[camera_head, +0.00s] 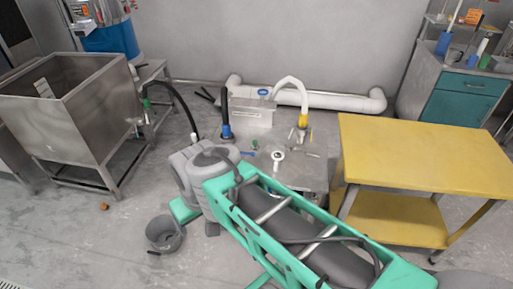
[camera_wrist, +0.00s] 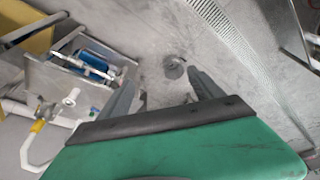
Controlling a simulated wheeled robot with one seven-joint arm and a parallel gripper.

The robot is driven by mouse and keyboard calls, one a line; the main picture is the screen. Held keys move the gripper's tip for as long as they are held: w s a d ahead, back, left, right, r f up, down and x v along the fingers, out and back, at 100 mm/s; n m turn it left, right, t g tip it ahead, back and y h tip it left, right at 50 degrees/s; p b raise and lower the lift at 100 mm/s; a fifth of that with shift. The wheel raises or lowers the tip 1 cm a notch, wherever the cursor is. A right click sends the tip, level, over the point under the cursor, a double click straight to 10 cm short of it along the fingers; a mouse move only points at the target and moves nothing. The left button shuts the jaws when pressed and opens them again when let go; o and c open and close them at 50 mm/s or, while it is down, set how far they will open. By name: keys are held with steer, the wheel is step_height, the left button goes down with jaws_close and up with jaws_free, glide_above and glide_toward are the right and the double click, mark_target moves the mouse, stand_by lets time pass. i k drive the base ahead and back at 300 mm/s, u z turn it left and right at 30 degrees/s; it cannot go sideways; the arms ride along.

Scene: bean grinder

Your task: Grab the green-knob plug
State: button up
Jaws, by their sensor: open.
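Another green part (camera_head: 146,103) sits by the black hose at the metal tank. My gripper (camera_wrist: 162,78) shows in the wrist view with its two grey fingers apart and nothing between them. The bench (camera_wrist: 50,75) is to its left in that view, apart from the fingers. I cannot make out the gripper clearly in the head view.
A grey bucket (camera_head: 164,233) stands on the floor; it also shows beyond the fingers in the wrist view (camera_wrist: 174,68). A yellow table (camera_head: 420,150) stands right of the bench. A metal tank (camera_head: 75,110) stands at left. A white pipe with yellow collar (camera_head: 303,120) rises from the bench.

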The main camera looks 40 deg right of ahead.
mark_target(255, 146)
steer(key=z, duration=1.25)
steer(key=i, duration=1.1)
steer(key=u, duration=2.8)
